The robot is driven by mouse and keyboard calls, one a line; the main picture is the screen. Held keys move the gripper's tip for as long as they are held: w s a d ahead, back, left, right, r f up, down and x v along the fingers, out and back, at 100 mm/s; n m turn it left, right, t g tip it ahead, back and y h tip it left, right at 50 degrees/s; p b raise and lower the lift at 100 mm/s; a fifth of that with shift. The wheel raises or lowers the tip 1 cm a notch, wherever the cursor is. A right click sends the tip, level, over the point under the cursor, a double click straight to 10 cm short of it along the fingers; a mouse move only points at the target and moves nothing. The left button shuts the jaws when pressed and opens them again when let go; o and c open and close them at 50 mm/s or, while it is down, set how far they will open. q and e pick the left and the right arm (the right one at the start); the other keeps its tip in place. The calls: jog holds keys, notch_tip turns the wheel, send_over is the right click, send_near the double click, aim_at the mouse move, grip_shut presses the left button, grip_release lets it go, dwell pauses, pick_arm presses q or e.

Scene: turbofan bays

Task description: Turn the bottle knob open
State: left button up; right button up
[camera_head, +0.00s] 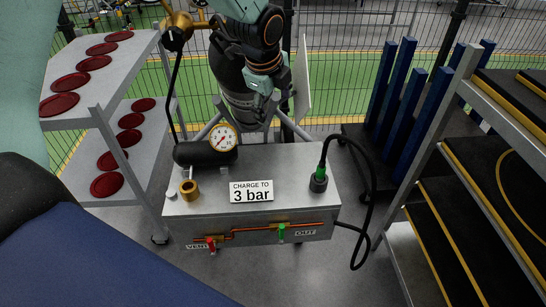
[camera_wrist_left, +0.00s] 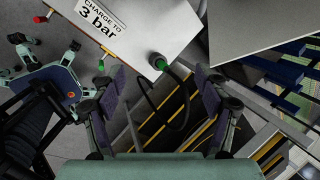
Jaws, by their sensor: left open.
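My left gripper (camera_head: 262,103) hangs above the back of the grey charging cart. In the wrist view its fingers are spread with nothing between them (camera_wrist_left: 160,80). The cart (camera_head: 305,190) carries a black cylinder (camera_head: 190,153) with a round gauge (camera_head: 222,138) and a brass knob-like fitting (camera_head: 189,189) at its left. Its front has a red valve handle (camera_head: 211,244) by VENT and a green one (camera_head: 281,232) by OUT. A brass piece (camera_head: 178,22) stands at the upper left, beside my arm. I cannot tell which part is the bottle knob. My right gripper is not visible.
A black hose (camera_head: 371,195) loops off the cart's right side from a green-collared connector (camera_head: 319,180). A shelf with dark red discs (camera_head: 71,83) stands left. A rack with black and yellow panels (camera_head: 430,225) stands right, near blue upright bars (camera_head: 401,80).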

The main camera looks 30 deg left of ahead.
pick_arm(q)
jog(key=s+d+f+n+b, duration=0.1)
jog(key=s+f+n+b, duration=0.1)
jog(key=f, duration=0.9)
jog(key=shift+s+d+f+n+g+b, duration=0.3)
jog(key=shift+s+d+n+b, duration=0.1)
jog(key=shift+s+b, duration=0.5)
jog(key=shift+r, duration=0.1)
